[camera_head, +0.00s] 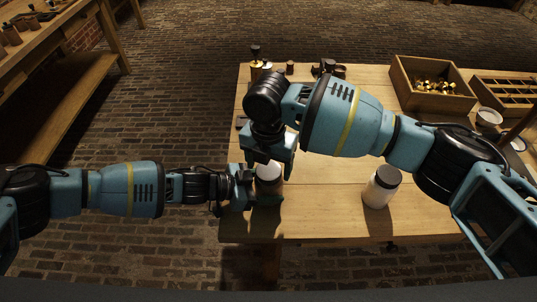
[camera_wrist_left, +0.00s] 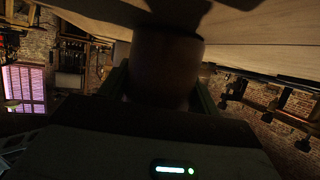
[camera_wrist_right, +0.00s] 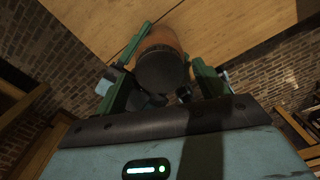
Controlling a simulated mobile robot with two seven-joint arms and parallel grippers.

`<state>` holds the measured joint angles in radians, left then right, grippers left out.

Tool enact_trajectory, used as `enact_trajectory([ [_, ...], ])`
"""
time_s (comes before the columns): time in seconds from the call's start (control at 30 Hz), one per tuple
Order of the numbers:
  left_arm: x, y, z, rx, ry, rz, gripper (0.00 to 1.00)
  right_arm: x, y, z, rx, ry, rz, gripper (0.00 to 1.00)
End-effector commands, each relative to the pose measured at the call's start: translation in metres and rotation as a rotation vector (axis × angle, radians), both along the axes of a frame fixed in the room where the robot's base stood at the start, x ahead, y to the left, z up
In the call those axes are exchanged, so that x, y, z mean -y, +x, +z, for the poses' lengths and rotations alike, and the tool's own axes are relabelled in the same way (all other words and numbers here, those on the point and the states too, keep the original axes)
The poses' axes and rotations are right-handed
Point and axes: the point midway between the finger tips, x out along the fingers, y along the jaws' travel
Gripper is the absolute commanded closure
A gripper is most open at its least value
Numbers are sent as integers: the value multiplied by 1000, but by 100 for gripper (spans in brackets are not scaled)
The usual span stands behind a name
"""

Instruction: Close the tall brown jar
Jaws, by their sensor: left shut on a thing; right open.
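The tall brown jar (camera_head: 269,186) stands near the table's front left edge. My left gripper (camera_head: 254,188) is shut on its body from the left; the left wrist view shows the brown body (camera_wrist_left: 163,68) between the fingers. A dark round lid (camera_wrist_right: 162,70) is at the jar's mouth in the right wrist view, in front of the brown body (camera_wrist_right: 160,38). I cannot tell whether it is fully seated. My right gripper (camera_wrist_right: 168,85) points down over the jar, open, with its fingers on either side of the lid. In the head view my right arm partly hides the jar's top.
A wooden box of small items (camera_head: 433,85), a divided tray (camera_head: 508,95) and a small bowl (camera_head: 488,117) are at the back right. Small dark objects line the back edge.

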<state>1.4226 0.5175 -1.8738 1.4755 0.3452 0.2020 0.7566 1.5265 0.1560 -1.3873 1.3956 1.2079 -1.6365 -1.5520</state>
Motion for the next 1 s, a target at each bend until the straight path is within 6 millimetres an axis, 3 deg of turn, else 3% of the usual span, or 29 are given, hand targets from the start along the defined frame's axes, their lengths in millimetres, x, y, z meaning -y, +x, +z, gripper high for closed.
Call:
enact_trajectory([
  [0.37,0,0,2,1,-2,0,100,0,0,-4,1,1,0,29],
  [0.7,0,0,2,1,-2,0,100,0,0,-3,1,1,0,74],
  [0.87,1,0,1,1,-2,0,100,-1,0,-3,2,0,-35,74],
  [1.0,0,0,1,1,-2,0,100,-1,-1,-4,1,2,-204,74],
])
